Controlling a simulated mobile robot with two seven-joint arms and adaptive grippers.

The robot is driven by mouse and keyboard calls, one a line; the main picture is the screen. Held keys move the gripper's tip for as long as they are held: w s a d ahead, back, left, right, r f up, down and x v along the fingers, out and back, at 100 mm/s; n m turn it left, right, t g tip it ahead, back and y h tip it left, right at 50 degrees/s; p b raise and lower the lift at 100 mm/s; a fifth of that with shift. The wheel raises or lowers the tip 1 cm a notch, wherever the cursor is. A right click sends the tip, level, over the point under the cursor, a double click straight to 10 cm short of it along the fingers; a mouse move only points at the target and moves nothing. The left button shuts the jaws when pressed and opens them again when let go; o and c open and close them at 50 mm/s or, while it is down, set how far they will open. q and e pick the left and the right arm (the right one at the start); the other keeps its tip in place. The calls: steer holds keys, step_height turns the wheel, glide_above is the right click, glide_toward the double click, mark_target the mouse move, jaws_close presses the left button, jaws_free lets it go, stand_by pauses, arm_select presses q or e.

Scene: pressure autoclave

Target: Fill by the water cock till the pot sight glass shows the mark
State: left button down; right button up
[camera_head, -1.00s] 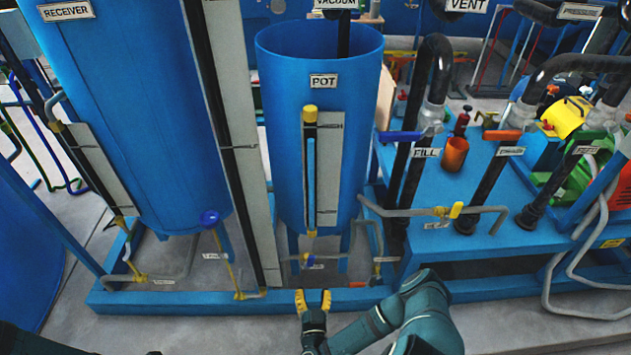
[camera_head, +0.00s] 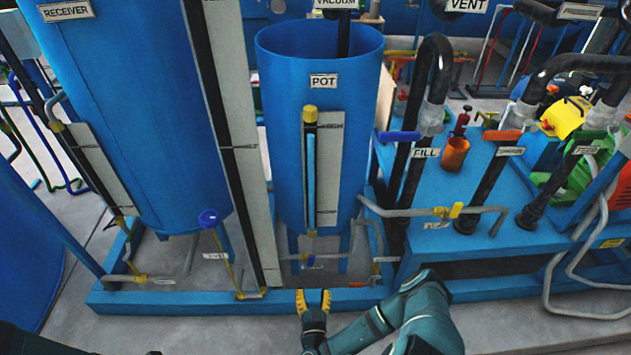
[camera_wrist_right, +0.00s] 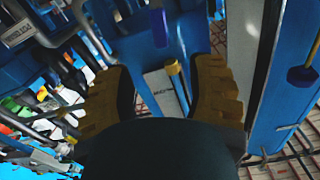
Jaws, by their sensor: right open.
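The blue pot (camera_head: 275,130) stands in the middle of the head view. Its sight glass (camera_head: 310,175) is an upright tube with a yellow cap, beside a pale scale plate (camera_head: 328,170) with dark marks. My right gripper (camera_head: 313,294) is open and empty, low in front of the pot. My left gripper is out of view.
A small cock (camera_head: 306,262) sits under the pot. The receiver (camera_head: 150,120) stands left, with a blue-knobbed valve (camera_head: 209,217) before it. The blue base frame (camera_head: 230,305) runs across the front. Pipes and the FILL label (camera_head: 425,153) are at right.

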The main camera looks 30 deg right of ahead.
mark_target(311, 261)
stand_by(0.3)
steer(key=x, duration=0.4)
steer(key=b+x, duration=0.1)
steer(key=x, duration=0.7)
steer(key=shift+r+b, duration=0.3)
steer(key=shift+b, duration=0.05)
steer(key=shift+a, duration=0.1)
jaws_close()
